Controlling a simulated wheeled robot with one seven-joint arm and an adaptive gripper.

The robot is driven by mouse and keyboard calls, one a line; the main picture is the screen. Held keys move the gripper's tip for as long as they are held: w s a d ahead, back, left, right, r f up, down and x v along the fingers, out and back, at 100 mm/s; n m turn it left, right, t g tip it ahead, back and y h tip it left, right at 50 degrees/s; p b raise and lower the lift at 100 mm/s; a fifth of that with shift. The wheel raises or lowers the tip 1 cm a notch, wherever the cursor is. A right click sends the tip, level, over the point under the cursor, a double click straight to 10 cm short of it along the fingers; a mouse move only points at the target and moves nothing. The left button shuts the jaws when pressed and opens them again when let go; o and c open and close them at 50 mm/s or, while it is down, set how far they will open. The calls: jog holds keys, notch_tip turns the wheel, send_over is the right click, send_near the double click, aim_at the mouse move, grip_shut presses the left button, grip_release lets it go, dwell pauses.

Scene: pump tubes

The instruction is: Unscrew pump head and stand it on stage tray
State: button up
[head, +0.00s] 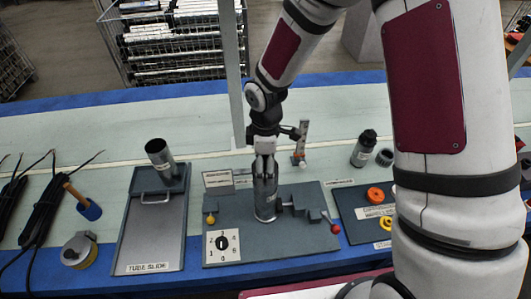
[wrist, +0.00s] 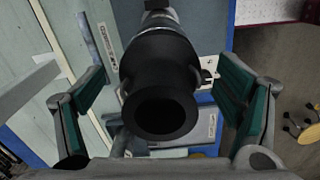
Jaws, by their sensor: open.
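A silver pump tube (head: 265,200) stands upright in the clamp fixture on a dark base plate (head: 300,248). My gripper (head: 264,165) is at its top, pointing down. In the wrist view, a black round part with a dark opening, which looks like the pump head (wrist: 160,85), sits between the teal finger pads of my gripper (wrist: 180,110). The fingers are open, with gaps visible on both sides. In the head view the gripper hides the pump head.
A tray labelled TUBE SLIDE (head: 149,240) lies left, with a dark cup (head: 160,155) at its back. A black-capped bottle (head: 363,150) and dark ring (head: 385,157) stand back right. A yellow knob (head: 211,219) and red knob (head: 335,228) flank the fixture.

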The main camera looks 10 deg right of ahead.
jog(key=shift+f, duration=0.4)
jog(key=c, duration=1.4)
jog(key=shift+o, duration=0.2)
jog(key=shift+r, duration=0.3)
jog(key=shift+r+p, duration=0.35)
jog(key=shift+r+p, duration=0.4)
jog(key=shift+r, duration=0.45)
jog(key=shift+r+p, duration=0.55)
jog(key=shift+r, duration=0.8)
